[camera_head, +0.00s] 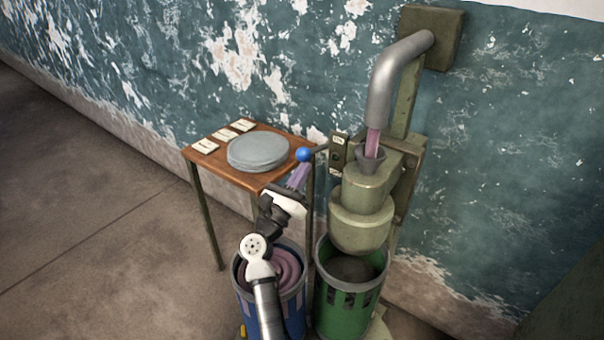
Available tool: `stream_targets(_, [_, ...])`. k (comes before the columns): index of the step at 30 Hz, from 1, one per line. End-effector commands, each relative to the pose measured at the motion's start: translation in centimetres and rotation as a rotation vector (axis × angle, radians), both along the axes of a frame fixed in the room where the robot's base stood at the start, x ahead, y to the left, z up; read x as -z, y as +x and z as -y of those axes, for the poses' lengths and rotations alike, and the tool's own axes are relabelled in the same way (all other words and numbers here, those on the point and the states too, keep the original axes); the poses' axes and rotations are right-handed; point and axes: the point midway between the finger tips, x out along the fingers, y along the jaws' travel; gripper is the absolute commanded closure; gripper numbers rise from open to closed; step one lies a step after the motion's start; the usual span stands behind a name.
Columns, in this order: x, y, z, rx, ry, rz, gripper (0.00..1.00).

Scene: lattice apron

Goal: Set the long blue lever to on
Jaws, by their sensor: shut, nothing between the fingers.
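The lever has a round blue knob (304,154) on a thin dark rod. The rod runs left, roughly level, from a metal bracket plate (339,153) on the machine. Small pale labels sit near the top and bottom of the plate, too small to read. My gripper (301,171) is just below the knob, with its fingers pointing up toward it. The fingers look shut with nothing between them. I cannot tell whether the fingertips touch the knob.
A grey-green machine (362,205) with a funnel stands under a bent pipe (382,85) carrying pinkish material. Below are a green bucket (345,312) and a blue bucket (240,300) holding purple swirl. A small table (205,167) holds grey discs (258,151) and cards. Floor at left is clear.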

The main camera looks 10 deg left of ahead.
Motion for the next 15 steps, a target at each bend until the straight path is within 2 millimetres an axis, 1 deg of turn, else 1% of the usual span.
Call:
stream_targets(4, [-0.5,0.0,0.0,0.000,0.002,0.002,1.00])
stream_targets(9, [-2.7,0.1,0.0,0.000,0.002,0.003,1.00])
stream_targets(15, [-2.8,0.1,0.0,-0.001,0.000,0.005,1.00])
